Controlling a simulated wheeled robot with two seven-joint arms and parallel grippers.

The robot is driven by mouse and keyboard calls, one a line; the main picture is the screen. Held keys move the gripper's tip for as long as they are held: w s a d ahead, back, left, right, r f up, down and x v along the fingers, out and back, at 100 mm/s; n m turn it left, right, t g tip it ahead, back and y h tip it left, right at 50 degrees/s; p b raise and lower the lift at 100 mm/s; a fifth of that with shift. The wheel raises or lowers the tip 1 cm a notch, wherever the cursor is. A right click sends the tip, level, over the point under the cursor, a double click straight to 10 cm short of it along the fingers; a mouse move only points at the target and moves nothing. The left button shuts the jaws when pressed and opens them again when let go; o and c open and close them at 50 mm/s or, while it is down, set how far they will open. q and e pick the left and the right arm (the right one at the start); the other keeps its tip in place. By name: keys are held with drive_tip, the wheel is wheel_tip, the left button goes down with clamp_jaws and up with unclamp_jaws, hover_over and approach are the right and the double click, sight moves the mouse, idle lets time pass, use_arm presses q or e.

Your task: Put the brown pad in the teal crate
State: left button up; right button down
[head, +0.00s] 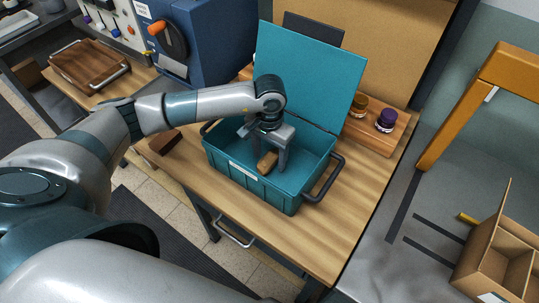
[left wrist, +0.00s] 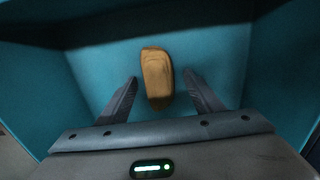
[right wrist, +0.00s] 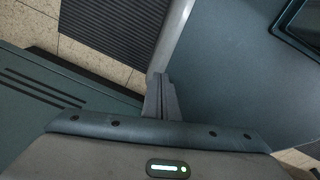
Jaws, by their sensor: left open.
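The teal crate (head: 250,185) stands on the wooden table with its lid (head: 310,75) raised at the back. The brown pad (head: 267,162) is inside the crate, low down against its teal floor. My left gripper (head: 265,150) reaches down into the crate, open, right over the pad. In the left wrist view the pad (left wrist: 157,78) shows between the two spread fingers, with a gap on each side. Whether the pad lies flat on the floor is hard to tell. My right gripper (right wrist: 161,98) is shut with nothing between its fingers, away from the crate.
Jars with purple (head: 386,119) and amber (head: 359,105) tops stand on a wooden board behind the crate. A blue machine (head: 205,40) stands at back left, near a brown tray (head: 88,65). A cardboard box (head: 500,250) is at right. The table's front right is clear.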

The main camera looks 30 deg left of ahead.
sight(270, 155)
drive_tip(key=shift+r, duration=0.1)
use_arm(q)
drive_tip(key=shift+r, duration=0.15)
drive_tip(key=shift+w+r, duration=0.1)
drive_tip(key=shift+r, duration=0.05)
wheel_tip(270, 155, up, 4)
drive_tip(key=shift+f+b, duration=0.2)
drive_tip(key=shift+b, duration=0.6)
wheel_tip(270, 155, up, 8)
drive_tip(key=b, duration=0.2)
use_arm(e)
drive_tip(key=w+a+t, duration=0.2)
drive_tip(key=w+a, duration=0.2)
drive_tip(key=w, duration=0.6)
drive_tip(key=shift+f+t+y, duration=0.3)
drive_tip(key=shift+f, duration=0.1)
use_arm(q)
drive_tip(key=shift+r, duration=0.1)
use_arm(e)
drive_tip(key=shift+r, duration=0.1)
